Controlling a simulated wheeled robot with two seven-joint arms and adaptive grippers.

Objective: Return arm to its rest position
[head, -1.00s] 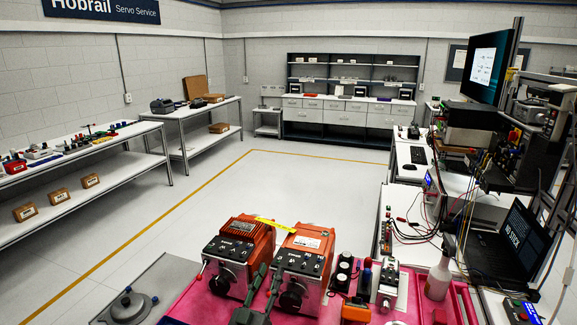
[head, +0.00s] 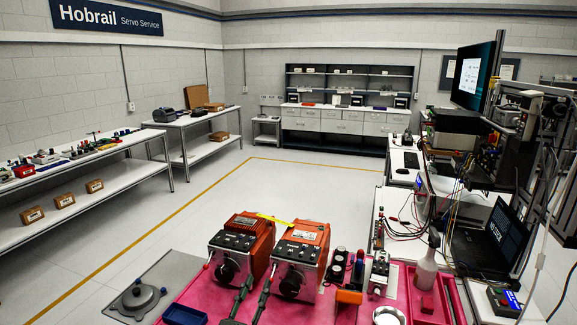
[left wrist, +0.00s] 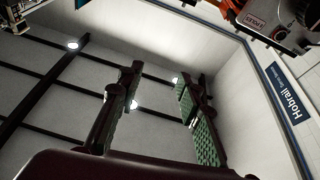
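My left gripper (head: 253,292) shows at the bottom edge of the head view. Its two dark fingers stand in front of two orange servo motors, the left motor (head: 240,248) and the right motor (head: 300,250). In the left wrist view the gripper (left wrist: 160,95) has its green-padded fingers spread apart with nothing between them. Part of a motor (left wrist: 272,22) shows at the top right there. Whether the fingers touch the motors cannot be told. My right gripper is not in view.
The motors stand on a pink mat (head: 225,300). A grey plate with a round fixture (head: 137,298), a blue tray (head: 184,315), a white bottle (head: 427,270) and a laptop (head: 492,240) surround them. The floor beyond is clear.

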